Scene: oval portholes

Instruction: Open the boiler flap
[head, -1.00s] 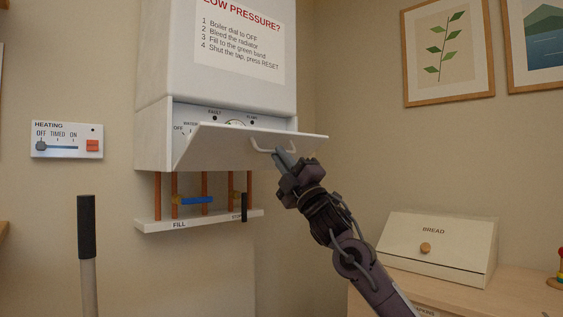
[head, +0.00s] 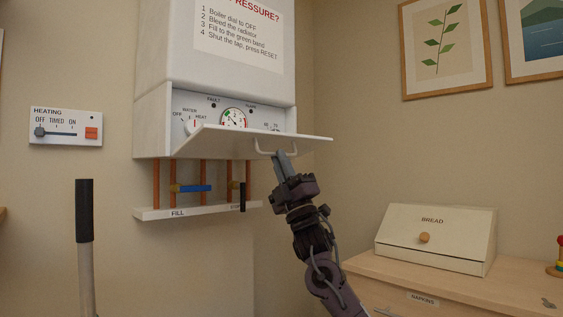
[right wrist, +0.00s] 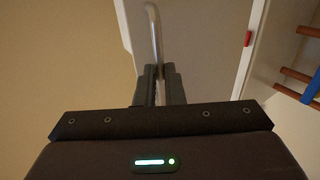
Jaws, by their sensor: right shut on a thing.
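The white boiler (head: 225,60) hangs on the wall. Its flap (head: 245,138) is swung down and outward, tilted near level, and shows the panel behind it with a dial (head: 192,126), a round gauge (head: 233,118) and small lamps. My right gripper (head: 285,160) is below the flap's front edge, shut on the flap's handle (head: 262,149). In the right wrist view the handle (right wrist: 153,40) passes between the two fingers (right wrist: 159,85). The right part of the panel is partly hidden behind the flap. My left gripper is not in view.
Copper pipes with a blue tap lever (head: 195,188) and a black-handled tap (head: 243,197) sit over the FILL shelf (head: 190,212) below the boiler. A heating control (head: 66,127) is on the wall at left. A bread box (head: 437,240) stands on a wooden cabinet at right.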

